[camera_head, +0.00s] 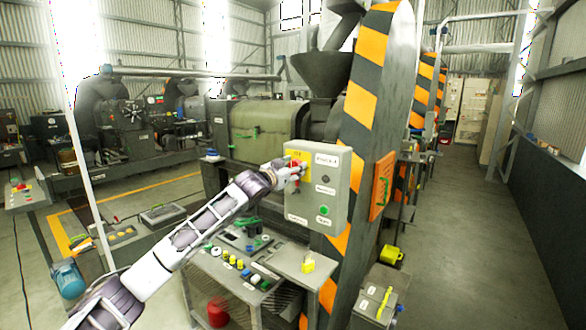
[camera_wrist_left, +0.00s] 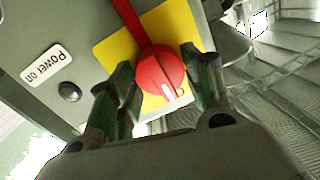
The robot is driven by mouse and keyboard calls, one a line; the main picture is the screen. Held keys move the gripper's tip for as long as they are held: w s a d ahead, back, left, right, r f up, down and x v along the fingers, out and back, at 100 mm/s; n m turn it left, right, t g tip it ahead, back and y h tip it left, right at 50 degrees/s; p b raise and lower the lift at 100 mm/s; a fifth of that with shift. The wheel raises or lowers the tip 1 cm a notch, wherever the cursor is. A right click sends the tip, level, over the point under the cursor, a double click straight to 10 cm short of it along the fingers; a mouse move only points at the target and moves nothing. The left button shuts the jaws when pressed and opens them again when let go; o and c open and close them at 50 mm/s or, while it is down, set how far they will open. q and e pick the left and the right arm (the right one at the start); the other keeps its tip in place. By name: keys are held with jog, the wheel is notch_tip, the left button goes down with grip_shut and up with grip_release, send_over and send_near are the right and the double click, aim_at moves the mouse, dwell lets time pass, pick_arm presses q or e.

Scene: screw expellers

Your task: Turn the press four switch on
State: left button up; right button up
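The press four switch is a red rotary knob (camera_wrist_left: 160,72) with a white mark, on a yellow plate (camera_wrist_left: 112,48) on a grey control box (camera_head: 328,184). A red bar runs up from the knob in the wrist view. In the head view the box's top label seems to read PRESS 4, and the knob is mostly hidden by my gripper. My left gripper (camera_head: 287,173) is at the knob; in the wrist view its two green-grey fingers (camera_wrist_left: 157,76) are apart, one on each side of the knob. Whether they touch it I cannot tell. My right gripper is not in view.
The box also carries a black button (camera_wrist_left: 69,92) beside a "Power on" label and a green button (camera_head: 323,210). Below is a bench (camera_head: 235,278) with small coloured parts. A striped orange-black press frame (camera_head: 366,80) stands behind the box. The floor at right (camera_head: 470,250) is clear.

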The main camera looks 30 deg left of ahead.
pick_arm(q)
jog(key=c, duration=0.4)
jog(key=shift+c, duration=0.2)
